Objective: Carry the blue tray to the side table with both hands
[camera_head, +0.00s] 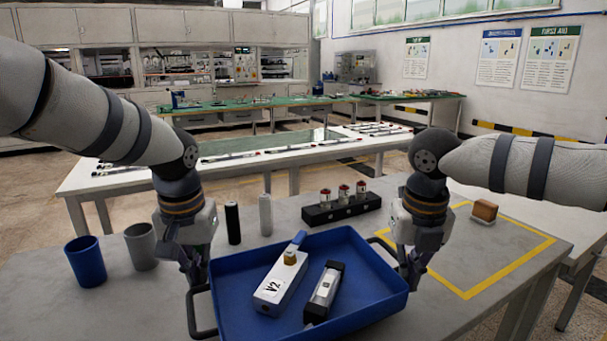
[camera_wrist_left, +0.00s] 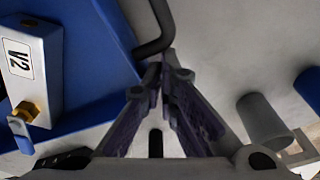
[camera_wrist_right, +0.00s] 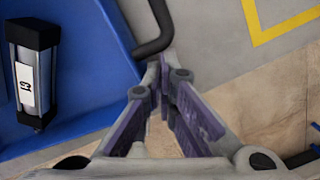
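The blue tray (camera_head: 350,248) is in front of me, slightly turned, with a dark handle at each side. It holds a white box marked V2 (camera_head: 281,284) with a blue lever and brass fitting, and a black-and-silver block (camera_head: 325,290). My left gripper (camera_head: 196,283) is at the far end of the left handle (camera_wrist_left: 157,35); its fingers close in around the handle's corner. My right gripper (camera_head: 411,283) is at the near end of the right handle (camera_wrist_right: 158,35), its fingers also drawn together there. The exact finger contact is partly hidden. Whether the tray touches the table is unclear.
On the grey table (camera_head: 50,280) stand a blue cup (camera_head: 86,262), a grey cup (camera_head: 141,246), a black bottle (camera_head: 232,223) and a light bottle (camera_head: 265,214). A black rack (camera_head: 342,208) is behind the tray. A yellow-taped area (camera_head: 500,250) at right looks clear; a brown-topped block (camera_head: 484,212) sits near its back.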

